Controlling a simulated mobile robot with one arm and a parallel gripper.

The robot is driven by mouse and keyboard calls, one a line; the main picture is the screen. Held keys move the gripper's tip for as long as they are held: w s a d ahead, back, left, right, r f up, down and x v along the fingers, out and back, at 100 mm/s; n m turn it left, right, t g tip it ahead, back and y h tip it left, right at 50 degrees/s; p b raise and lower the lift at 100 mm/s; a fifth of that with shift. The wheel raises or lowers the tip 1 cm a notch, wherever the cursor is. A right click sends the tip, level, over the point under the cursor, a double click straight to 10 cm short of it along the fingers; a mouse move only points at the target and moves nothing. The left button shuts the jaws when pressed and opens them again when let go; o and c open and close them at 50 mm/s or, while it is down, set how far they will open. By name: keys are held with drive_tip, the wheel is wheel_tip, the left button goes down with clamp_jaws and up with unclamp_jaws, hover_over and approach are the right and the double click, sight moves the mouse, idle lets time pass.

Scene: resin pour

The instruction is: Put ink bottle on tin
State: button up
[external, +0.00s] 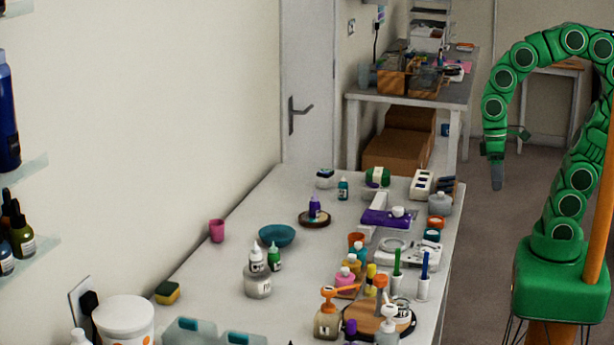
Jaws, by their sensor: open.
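My gripper (497,180) hangs at the end of my green arm, right of the table and apart from everything on it. It is open and holds nothing that I can see. Several small bottles could be the ink bottle: a purple bottle (314,207) upright on a round brown base (314,220), a teal bottle (343,189) near the far end, and a green-capped bottle (274,257) near the middle. I cannot tell which is the ink bottle. The tin cannot be identified for sure; a pale round container (258,284) stands left of the middle.
The white table (215,290) is crowded along its right side with pump bottles, a round wooden board (362,318), pens and a purple-and-white tool (387,218). A teal bowl (277,236) and pink cup (217,231) stand left.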

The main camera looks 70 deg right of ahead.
drive_tip(key=shift+n+h, duration=0.3)
drive_tip(key=shift+h, duration=0.4)
drive_tip(key=s+d, duration=0.4)
drive_tip(key=shift+d+f, duration=0.1)
drive_tip(key=shift+d, duration=0.15)
drive_tip(key=shift+o, duration=0.3)
